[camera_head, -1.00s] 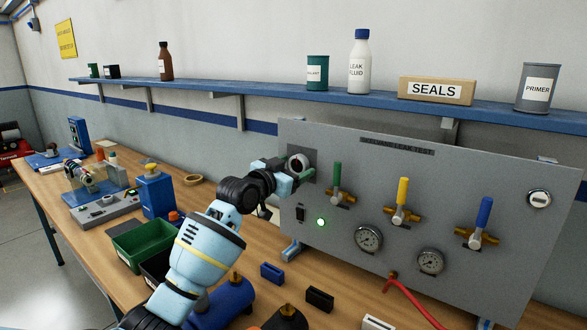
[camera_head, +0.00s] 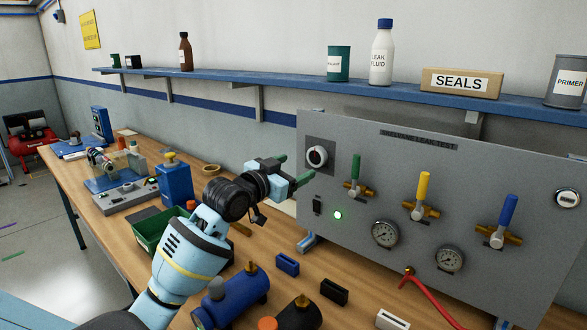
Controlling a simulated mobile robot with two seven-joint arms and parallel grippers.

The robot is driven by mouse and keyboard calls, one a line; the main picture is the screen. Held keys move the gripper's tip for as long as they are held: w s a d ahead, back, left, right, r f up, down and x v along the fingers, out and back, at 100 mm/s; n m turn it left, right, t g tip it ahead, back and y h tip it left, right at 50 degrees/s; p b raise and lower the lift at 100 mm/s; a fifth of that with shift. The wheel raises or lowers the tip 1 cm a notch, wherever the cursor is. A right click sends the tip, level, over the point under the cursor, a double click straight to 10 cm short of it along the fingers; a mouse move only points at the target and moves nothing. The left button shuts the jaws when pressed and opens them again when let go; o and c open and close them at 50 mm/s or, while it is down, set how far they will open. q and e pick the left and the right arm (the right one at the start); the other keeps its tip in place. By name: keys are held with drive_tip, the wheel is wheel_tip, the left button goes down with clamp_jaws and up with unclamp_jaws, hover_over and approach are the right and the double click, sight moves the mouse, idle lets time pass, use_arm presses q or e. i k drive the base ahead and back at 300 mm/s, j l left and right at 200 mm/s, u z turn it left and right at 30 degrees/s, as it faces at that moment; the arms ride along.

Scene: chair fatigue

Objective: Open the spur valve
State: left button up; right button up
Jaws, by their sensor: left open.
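A grey test panel (camera_head: 420,235) carries a row of three lever valves with brass bodies. The green-handled valve (camera_head: 355,178) is at left, the yellow-handled valve (camera_head: 422,188) in the middle and the blue-handled valve (camera_head: 506,212) at right. All three handles point roughly upward. I cannot tell which is the spur valve; no name shows beside them. My left gripper (camera_head: 293,170) is open and empty, its green fingertips at the panel's left edge, just left of and below a round white-rimmed knob (camera_head: 317,156). It touches no valve handle. My right gripper is not in view.
Two gauges (camera_head: 385,234) (camera_head: 449,259), a lit green lamp (camera_head: 337,215) and a black switch (camera_head: 318,205) sit on the panel. A red hose (camera_head: 432,294) leaves its lower edge. Blue tank (camera_head: 232,300), small blocks and a green bin (camera_head: 160,232) crowd the bench. A shelf (camera_head: 300,90) runs above.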

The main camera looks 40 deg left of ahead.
sight(497, 240)
drive_tip(key=k+j, duration=0.1)
drive_tip(key=k, duration=0.9)
